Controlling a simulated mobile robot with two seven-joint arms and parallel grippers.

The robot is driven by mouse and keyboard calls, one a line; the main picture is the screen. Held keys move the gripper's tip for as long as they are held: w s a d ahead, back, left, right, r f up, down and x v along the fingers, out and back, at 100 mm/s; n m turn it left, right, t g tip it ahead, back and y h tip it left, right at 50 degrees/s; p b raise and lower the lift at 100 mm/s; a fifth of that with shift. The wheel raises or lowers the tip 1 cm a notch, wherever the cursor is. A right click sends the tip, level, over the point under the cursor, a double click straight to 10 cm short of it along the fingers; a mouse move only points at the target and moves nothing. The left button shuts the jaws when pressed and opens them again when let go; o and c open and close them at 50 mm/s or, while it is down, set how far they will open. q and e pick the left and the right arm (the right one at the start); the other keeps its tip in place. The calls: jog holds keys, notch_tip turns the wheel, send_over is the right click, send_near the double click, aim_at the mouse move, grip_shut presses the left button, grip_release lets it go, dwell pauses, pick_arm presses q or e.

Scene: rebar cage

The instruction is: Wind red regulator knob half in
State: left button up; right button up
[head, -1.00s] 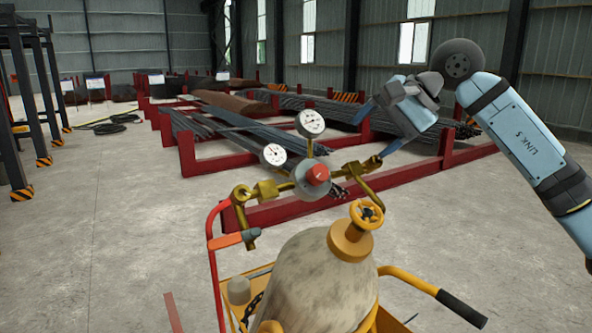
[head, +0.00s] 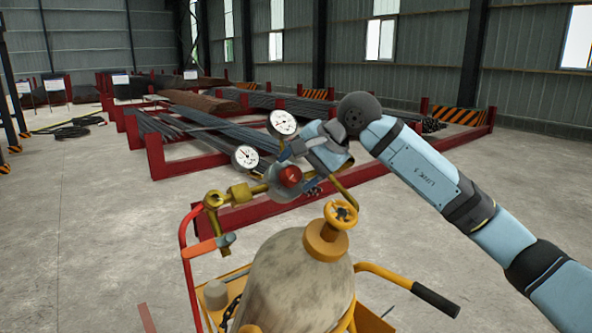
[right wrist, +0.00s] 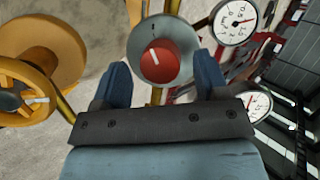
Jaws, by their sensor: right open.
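The red regulator knob (head: 290,176) sits on the front of the round silver regulator body (head: 279,190), above the gas cylinder (head: 296,278). In the right wrist view the red knob (right wrist: 160,61) with a white mark lies between and just beyond my fingertips. My right gripper (head: 306,166) is beside the knob in the head view, at its upper right. In the right wrist view its two blue fingers (right wrist: 160,78) are spread apart with nothing between them gripped. Whether a finger touches the regulator cannot be told. My left gripper is not in view.
Two white dial gauges (head: 283,122) (head: 245,156) stand above and left of the knob. A yellow valve handwheel (head: 341,215) tops the cylinder. The red and yellow trolley has a handle with a black grip (head: 435,299). Red racks with rebar (head: 215,130) lie behind.

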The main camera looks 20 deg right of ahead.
jog(key=shift+w+a+f, duration=0.3)
jog(key=shift+f, duration=0.1)
jog(key=c, duration=0.9)
